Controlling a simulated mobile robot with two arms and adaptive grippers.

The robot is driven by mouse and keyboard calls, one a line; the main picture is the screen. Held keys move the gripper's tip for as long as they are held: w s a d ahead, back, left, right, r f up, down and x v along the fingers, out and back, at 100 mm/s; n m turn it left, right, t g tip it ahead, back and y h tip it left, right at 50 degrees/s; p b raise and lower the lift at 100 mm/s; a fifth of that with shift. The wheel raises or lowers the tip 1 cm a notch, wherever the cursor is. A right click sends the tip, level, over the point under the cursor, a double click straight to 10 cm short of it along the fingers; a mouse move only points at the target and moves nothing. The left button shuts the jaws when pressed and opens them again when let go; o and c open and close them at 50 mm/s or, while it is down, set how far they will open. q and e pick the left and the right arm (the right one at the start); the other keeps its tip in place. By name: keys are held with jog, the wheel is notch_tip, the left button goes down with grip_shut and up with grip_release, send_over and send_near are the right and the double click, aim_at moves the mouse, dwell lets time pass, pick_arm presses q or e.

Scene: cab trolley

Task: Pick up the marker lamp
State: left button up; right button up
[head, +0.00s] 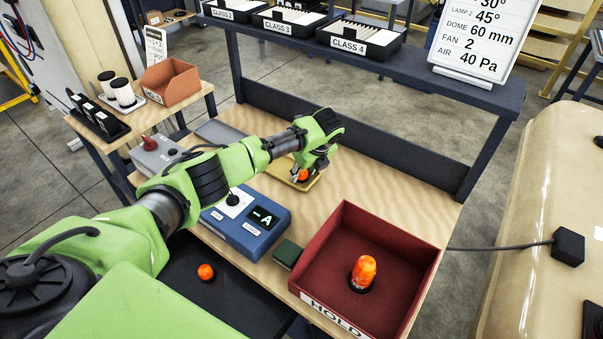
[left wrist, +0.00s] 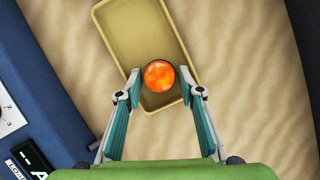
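An orange domed lamp (head: 303,175) stands in a small yellow tray (head: 284,177) on the wooden bench; the left wrist view shows this lamp (left wrist: 159,75) from above. My left gripper (head: 301,172) points down over it. In the left wrist view the fingers of my left gripper (left wrist: 160,86) are spread on either side of the lamp, with a small gap on each side. A second orange lamp (head: 364,271) stands in the red HOLD box (head: 420,250). A third (head: 206,271) sits on a black surface at the lower left. My right gripper is not in view.
A blue meter box (head: 262,228) reading "-A" stands left of the tray, with a small dark green block (head: 287,253) in front. A dark shelf (head: 400,75) with class bins spans the back. Bare wood lies right of the tray.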

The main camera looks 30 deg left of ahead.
pick_arm(q)
jog(key=c, duration=0.7)
jog(key=shift+c, duration=0.2)
jog(key=shift+r, duration=0.1)
